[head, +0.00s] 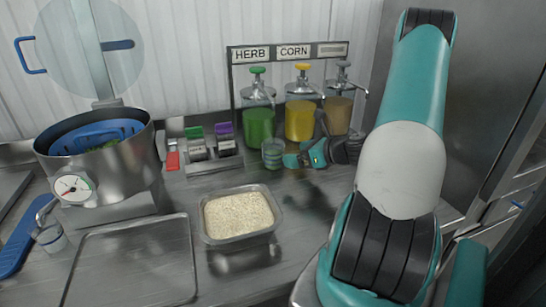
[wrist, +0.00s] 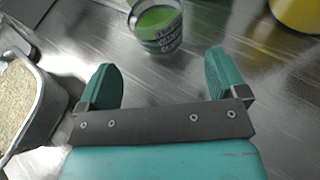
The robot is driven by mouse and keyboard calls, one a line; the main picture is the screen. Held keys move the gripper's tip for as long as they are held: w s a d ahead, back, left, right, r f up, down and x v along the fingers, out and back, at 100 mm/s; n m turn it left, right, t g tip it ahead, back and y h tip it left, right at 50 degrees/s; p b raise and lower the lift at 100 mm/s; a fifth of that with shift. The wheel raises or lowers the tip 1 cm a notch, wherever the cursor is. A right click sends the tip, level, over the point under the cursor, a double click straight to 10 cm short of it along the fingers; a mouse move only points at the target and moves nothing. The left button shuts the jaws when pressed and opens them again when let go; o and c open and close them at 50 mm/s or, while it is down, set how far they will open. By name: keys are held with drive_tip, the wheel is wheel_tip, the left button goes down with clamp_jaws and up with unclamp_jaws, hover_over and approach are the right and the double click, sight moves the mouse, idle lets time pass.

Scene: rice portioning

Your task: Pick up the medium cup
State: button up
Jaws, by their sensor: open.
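A clear cup with green inside and dark printed bands (head: 273,154) stands upright on the steel counter, in front of the green dispenser. I cannot tell its size class for certain. It also shows at the top of the wrist view (wrist: 157,27), partly cut off by the frame edge. My gripper (wrist: 160,72) is open and empty, with its two teal fingers apart. The cup is ahead of the fingertips, roughly between their lines, and is not touched. In the head view my gripper (head: 303,156) is just right of the cup.
Behind are the green (head: 259,124), yellow (head: 299,118) and tan (head: 336,112) dispensers.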

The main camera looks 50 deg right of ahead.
sight(279, 167)
drive_tip(key=x, duration=0.3)
drive_tip(key=p+x, duration=0.1)
drive_tip(key=x, duration=0.3)
drive_tip(key=shift+a+f, duration=0.15)
drive_tip(key=shift+f, duration=0.15)
drive_tip(key=c, duration=1.2)
drive_tip(key=shift+o, duration=0.2)
drive_tip(key=shift+r, duration=0.2)
